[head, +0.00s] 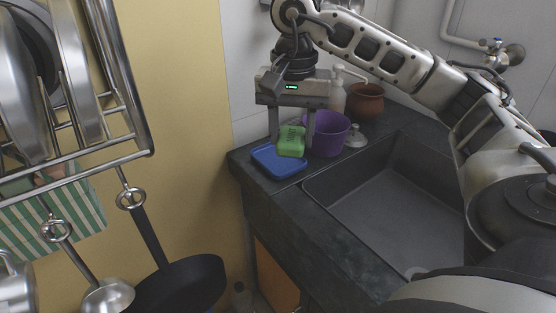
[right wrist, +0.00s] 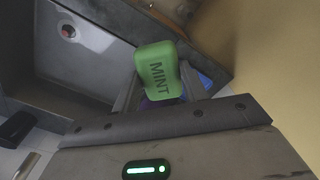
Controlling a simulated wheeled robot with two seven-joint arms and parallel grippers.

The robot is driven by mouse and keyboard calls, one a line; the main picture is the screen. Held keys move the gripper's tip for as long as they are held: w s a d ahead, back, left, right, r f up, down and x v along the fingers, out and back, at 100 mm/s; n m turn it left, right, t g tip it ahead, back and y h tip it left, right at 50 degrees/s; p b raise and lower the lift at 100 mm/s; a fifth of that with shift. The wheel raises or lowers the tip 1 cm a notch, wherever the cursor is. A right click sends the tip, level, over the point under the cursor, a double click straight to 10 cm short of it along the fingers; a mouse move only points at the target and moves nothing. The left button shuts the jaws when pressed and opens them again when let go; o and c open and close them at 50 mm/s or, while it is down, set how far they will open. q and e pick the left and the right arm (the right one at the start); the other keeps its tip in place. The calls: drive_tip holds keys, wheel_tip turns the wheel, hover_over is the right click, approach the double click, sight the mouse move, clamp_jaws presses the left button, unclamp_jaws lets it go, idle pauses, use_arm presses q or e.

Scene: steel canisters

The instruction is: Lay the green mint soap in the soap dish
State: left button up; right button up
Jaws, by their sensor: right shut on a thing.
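The green mint soap (head: 291,142) is held between the fingers of my right gripper (head: 291,138) in the head view. In the right wrist view the soap (right wrist: 160,72) shows its MINT lettering, and my right gripper (right wrist: 165,90) is shut on it. The blue soap dish (head: 278,160) lies on the dark counter at its left corner. The soap is over the dish's back right part; the exact gap between them is hard to tell. A bit of blue, likely the dish (right wrist: 207,81), shows behind the gripper in the wrist view. My left gripper is not in view.
A purple cup (head: 328,134) stands close to the right of the soap. A white pump bottle (head: 338,95) and a brown pot (head: 367,101) stand behind. The dark sink (head: 385,195) opens to the right. A rack with pans (head: 180,285) hangs at left.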

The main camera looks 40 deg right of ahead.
drive_tip(key=w+d+f, duration=0.2)
drive_tip(key=w+f, duration=0.1)
drive_tip(key=w+d+f, duration=0.2)
drive_tip(key=w+f, duration=0.1)
drive_tip(key=w, duration=0.1)
drive_tip(key=w+d+f, duration=0.3)
drive_tip(key=w, duration=0.1)
drive_tip(key=shift+p, duration=0.3)
drive_tip(key=shift+w+d+f, duration=0.15)
drive_tip(key=shift+w+f, duration=0.15)
drive_tip(key=shift+f, duration=1.65)
drive_tip(key=o, duration=1.1)
drive_tip(key=shift+f, duration=0.15)
